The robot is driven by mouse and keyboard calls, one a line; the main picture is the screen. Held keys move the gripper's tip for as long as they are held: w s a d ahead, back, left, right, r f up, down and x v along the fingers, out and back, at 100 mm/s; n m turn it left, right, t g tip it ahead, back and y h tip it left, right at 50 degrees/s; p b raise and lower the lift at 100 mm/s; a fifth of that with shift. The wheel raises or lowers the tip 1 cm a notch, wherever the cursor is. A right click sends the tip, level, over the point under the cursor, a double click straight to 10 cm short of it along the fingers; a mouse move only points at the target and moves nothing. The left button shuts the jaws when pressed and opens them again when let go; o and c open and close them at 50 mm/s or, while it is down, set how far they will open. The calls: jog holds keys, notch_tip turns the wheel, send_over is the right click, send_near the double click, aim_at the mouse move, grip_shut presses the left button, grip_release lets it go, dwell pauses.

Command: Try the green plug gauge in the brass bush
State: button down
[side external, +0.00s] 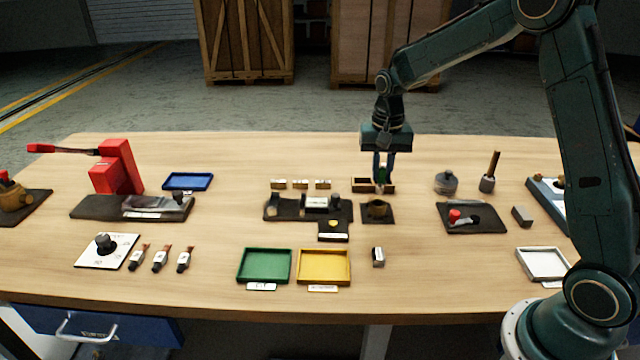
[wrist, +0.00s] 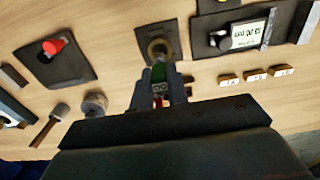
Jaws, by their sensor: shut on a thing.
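My gripper (side external: 383,176) is shut on the green plug gauge (wrist: 158,74), which sits between the two fingers in the wrist view (wrist: 159,84). The gauge's green end points toward the bush, and a bit of red shows at its other end. The brass bush (side external: 377,208) stands on a dark square mat (side external: 390,220); it also shows in the wrist view (wrist: 158,48), just ahead of the green end. In the side view my gripper is above and slightly behind the bush. The gauge looks apart from the bush, but the exact gap is hard to tell.
A dark fixture with a white display (side external: 316,203) is close left of the bush, with several small brass blocks (side external: 300,184) behind it. A green tray (side external: 264,265) and a yellow tray (side external: 324,266) lie in front. A dark mat with a red knob (side external: 473,218) is right.

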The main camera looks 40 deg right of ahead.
aim_at(381, 182)
jog(key=shift+f, duration=0.9)
jog(key=shift+f, duration=1.4)
dwell(3.0)
jog(key=shift+r, duration=1.75)
dwell(1.0)
